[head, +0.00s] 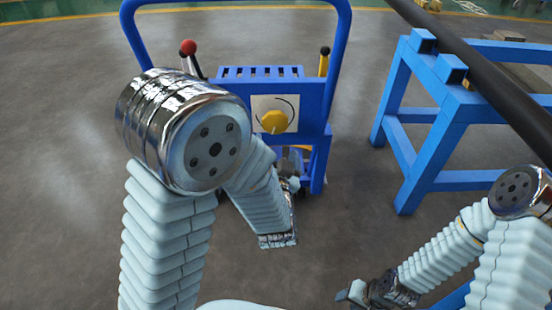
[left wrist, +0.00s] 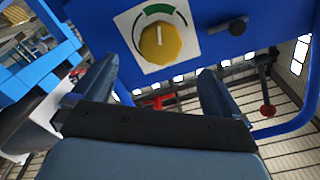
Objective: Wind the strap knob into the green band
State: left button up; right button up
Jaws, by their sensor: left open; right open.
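The yellow strap knob (head: 274,121) sits on a pale square plate (head: 259,104) on the front of a blue cart. The left wrist view shows the knob (left wrist: 159,43) closer, with a faint pale line on its face running roughly up and down. The green band (left wrist: 160,9) is an arc on the plate at the top of that view; I cannot make it out in the head view. My left gripper (left wrist: 158,72) is open and empty, its fingers apart below the knob in the wrist view and not touching it. My right gripper (head: 352,292) is open, low over the floor, far from the knob.
A tall blue handle (head: 345,45) arches over the cart. A red-balled lever (head: 188,47) and a yellow lever (head: 324,62) flank the panel. A blue stand (head: 440,150) bearing a long black pipe (head: 480,75) is at the right. The floor at the left is clear.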

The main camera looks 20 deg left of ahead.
pick_arm(q)
jog(key=b+v, duration=0.2)
jog(key=b, duration=0.7)
jog(key=shift+s+d, duration=0.1)
jog(key=shift+s, duration=0.2)
pick_arm(e)
notch_tip(320, 180, down, 9)
jog(key=shift+d+f, duration=0.15)
jog(key=shift+w, duration=0.1)
pick_arm(q)
notch_tip(320, 180, down, 17)
jog(key=w+g+h+p, duration=0.2)
jog(key=g+h+p, duration=0.3)
jog(key=g+p, duration=0.1)
jog(key=s+d+f+n+g+h+p, duration=0.2)
jog(key=s+f+n+g+h+p, duration=0.2)
jog(key=s+f+g, duration=0.6)
jog(key=s+f+n, duration=0.1)
jog(key=s+f, duration=0.5)
jog(key=s, duration=0.1)
jog(key=shift+s+g+p, duration=0.3)
jog(key=shift+s+p, duration=0.05)
jog(key=shift+s, duration=0.05)
pick_arm(e)
notch_tip(320, 180, up, 10)
jog(key=shift+s+a, duration=0.2)
jog(key=shift+a, duration=0.1)
